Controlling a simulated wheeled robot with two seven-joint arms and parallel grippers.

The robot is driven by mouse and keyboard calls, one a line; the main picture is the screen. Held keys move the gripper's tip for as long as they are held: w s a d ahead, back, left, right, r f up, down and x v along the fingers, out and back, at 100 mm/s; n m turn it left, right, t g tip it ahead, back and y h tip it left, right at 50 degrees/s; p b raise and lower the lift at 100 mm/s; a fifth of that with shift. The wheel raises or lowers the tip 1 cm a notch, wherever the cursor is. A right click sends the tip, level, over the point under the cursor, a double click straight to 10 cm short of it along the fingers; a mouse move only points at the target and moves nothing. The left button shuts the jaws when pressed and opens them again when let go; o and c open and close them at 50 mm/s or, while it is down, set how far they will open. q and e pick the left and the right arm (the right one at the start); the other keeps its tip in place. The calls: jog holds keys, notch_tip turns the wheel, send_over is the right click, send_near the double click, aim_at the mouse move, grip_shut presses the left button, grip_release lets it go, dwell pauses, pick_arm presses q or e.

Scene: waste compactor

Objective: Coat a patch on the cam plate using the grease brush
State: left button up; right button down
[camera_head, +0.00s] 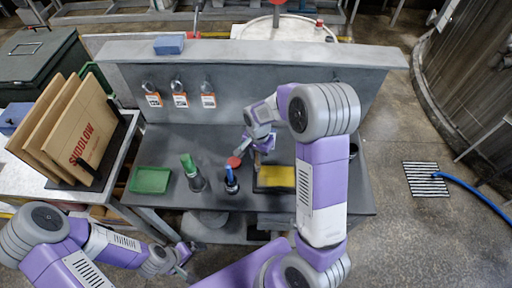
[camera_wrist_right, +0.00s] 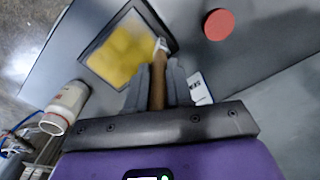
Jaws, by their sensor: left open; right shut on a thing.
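My right gripper (camera_head: 260,148) is shut on the grease brush, which has a brown wooden handle (camera_wrist_right: 158,84) and a pale tip (camera_wrist_right: 161,46). In the right wrist view the tip is over the right edge of a yellow surface (camera_wrist_right: 122,52) in a dark frame. I cannot tell whether it touches. The yellow surface also shows in the head view (camera_head: 276,177), below the gripper; its right side is partly behind my right arm. I cannot tell whether it is the cam plate. My left gripper (camera_head: 184,270) is open and empty, in front of the bench at lower left.
A red disc (camera_wrist_right: 218,25) is beside the yellow surface. A white jar (camera_wrist_right: 66,106) is at left in the right wrist view. A green tray (camera_head: 150,180), a green-topped holder (camera_head: 193,176) and a blue-topped holder (camera_head: 231,182) stand on the bench. Cardboard sheets are at left.

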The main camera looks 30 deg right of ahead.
aim_at(259, 165)
notch_tip(259, 165, up, 2)
jog(key=shift+w+r+p, duration=0.1)
jog(key=shift+p, duration=0.2)
notch_tip(259, 165, up, 4)
jog(key=p, duration=0.3)
jog(key=shift+d, duration=0.1)
jog(key=shift+s+r+p, duration=0.2)
jog(key=shift+r+p, duration=0.45)
jog(key=shift+r, duration=0.25)
jog(key=shift+f, duration=0.1)
